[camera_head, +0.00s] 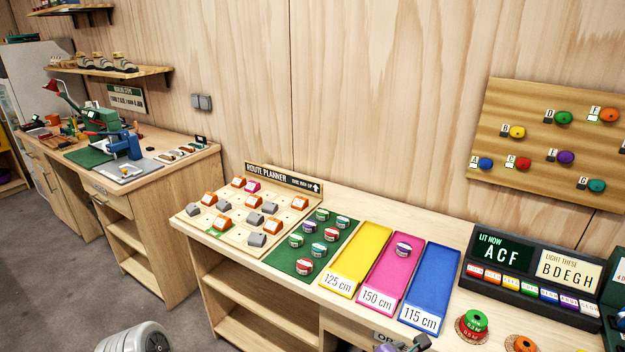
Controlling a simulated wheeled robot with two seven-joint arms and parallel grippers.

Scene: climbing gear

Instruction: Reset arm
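Neither of my grippers can be made out in the head view. A grey rounded shape (133,338) is cut off by the bottom edge at the left, and I cannot tell whether it is part of my arm. The bench ahead carries the route planner board (178,219) with orange, grey and pink pieces. Beside it is a green mat (290,262) with several red, green and purple round tapes. Yellow (362,250), pink (382,272) and blue (432,282) trays follow, marked 125, 150 and 115 cm. One purple tape (403,249) lies in the pink tray.
A dark console (478,271) reads "LIT NOW ACF" and "LIGHT THESE BDEGH". Tape stacks (473,322) stand before it. A dark purple-tipped object (410,344) is cut off at the bottom. A wall board (540,138) bears coloured holds. A workbench (160,176) stands left; open floor (60,290) lies before it.

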